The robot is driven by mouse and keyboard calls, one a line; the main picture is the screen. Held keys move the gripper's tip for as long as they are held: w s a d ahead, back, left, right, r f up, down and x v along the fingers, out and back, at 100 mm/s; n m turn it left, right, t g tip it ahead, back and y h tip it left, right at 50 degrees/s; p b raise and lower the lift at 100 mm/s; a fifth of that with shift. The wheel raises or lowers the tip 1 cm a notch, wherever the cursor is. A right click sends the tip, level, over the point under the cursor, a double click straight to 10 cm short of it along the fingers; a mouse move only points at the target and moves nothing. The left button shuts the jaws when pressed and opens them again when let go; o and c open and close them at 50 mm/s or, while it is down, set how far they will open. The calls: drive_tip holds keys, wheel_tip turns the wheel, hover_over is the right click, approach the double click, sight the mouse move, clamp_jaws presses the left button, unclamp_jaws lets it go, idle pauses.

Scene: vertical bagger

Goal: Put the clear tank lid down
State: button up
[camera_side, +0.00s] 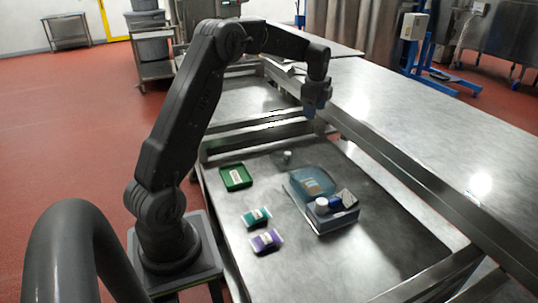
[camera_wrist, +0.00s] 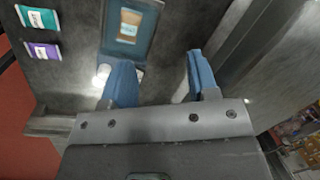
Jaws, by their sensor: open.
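My gripper (camera_side: 316,104) hangs over the far part of the steel table, well above it. In the wrist view its two blue fingers (camera_wrist: 163,82) are wide apart with nothing between them. A blue-grey tank (camera_side: 334,220) stands on the table, with a see-through bluish part (camera_side: 308,176) over a brown packet at its far end. A small pale piece (camera_side: 287,156) lies behind it. I cannot tell for certain which of these is the clear lid. The tank also shows in the wrist view (camera_wrist: 110,25), partly hidden by a finger.
A green tray (camera_side: 236,178), a teal packet (camera_side: 256,217) and a purple packet (camera_side: 267,241) lie left of the tank. A white-topped jar (camera_side: 321,205) sits at the tank's near end. A raised steel rail (camera_side: 400,176) runs along the right. The table's near part is clear.

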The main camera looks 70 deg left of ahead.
drive_tip(key=s+d+r+n+t, duration=0.1)
drive_tip(key=s+d+r+n, duration=0.1)
drive_tip(key=s+d+r, duration=0.35)
drive_tip(key=s+d+r+n+t, duration=0.1)
drive_tip(key=s+d+r+n, duration=0.15)
drive_tip(key=d, duration=0.55)
drive_tip(key=s+d+r+n+t, duration=0.1)
drive_tip(key=s+d+r+n, duration=0.1)
drive_tip(key=s+d+r, duration=0.3)
drive_tip(key=s+d+f+n+h, duration=0.1)
drive_tip(key=s+d+f+n, duration=0.1)
drive_tip(key=s+d, duration=0.3)
drive_tip(key=s+d+f+n+t, duration=0.1)
drive_tip(key=s+d+f+n, duration=0.2)
drive_tip(key=s+d, duration=0.3)
drive_tip(key=s, duration=0.4)
drive_tip(key=shift+f+h, duration=0.3)
drive_tip(key=shift+h, duration=0.1)
